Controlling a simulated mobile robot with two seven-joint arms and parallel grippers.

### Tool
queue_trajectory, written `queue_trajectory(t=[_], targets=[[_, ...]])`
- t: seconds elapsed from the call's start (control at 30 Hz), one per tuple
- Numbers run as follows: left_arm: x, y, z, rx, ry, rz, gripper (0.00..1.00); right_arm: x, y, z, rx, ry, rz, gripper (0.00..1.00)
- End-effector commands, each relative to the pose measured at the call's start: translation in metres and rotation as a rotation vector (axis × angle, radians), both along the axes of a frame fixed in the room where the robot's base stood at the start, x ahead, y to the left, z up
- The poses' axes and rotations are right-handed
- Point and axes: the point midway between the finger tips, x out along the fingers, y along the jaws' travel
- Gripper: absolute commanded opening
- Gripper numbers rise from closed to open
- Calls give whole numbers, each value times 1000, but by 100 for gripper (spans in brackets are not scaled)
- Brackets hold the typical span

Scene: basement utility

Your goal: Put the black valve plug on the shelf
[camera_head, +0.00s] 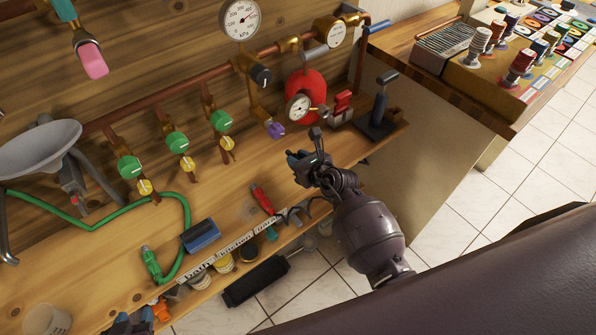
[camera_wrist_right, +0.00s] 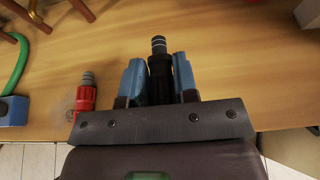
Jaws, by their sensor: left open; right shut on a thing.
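The black valve plug (camera_wrist_right: 158,68) is upright in the right wrist view, between the blue fingers of my right gripper (camera_wrist_right: 160,80), which is shut on it. In the head view my right gripper (camera_head: 308,163) is over the right part of the wooden shelf (camera_head: 225,195). The plug's dark end (camera_head: 316,134) shows above the fingers. The gap between plug and wood is hard to judge. My left gripper (camera_head: 130,323) is open at the bottom left edge of the head view, partly cut off.
A red fitting (camera_head: 262,198), a blue block (camera_head: 201,236) and a green hose (camera_head: 187,225) lie on the wood. Pipes with green valves (camera_head: 177,143) and a red round part (camera_head: 306,92) stand behind. A dark blue clamp-like tool (camera_head: 379,115) stands to the right.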

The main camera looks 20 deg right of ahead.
Motion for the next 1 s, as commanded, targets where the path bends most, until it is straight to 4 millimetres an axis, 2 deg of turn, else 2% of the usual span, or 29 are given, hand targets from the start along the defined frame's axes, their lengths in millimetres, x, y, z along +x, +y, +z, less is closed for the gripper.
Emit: queue_trajectory(t=[0.17,0.43,1.0], targets=[[-2,0,-5,0,6,1,43,0,0,-9,1,0,-1,3],[-4,0,-23,0,19,-1,43,-1,0,-46,-1,3,0,3],[0,-1,-24,0,13,-3,43,0,-1,-53,0,0,-1,3]])
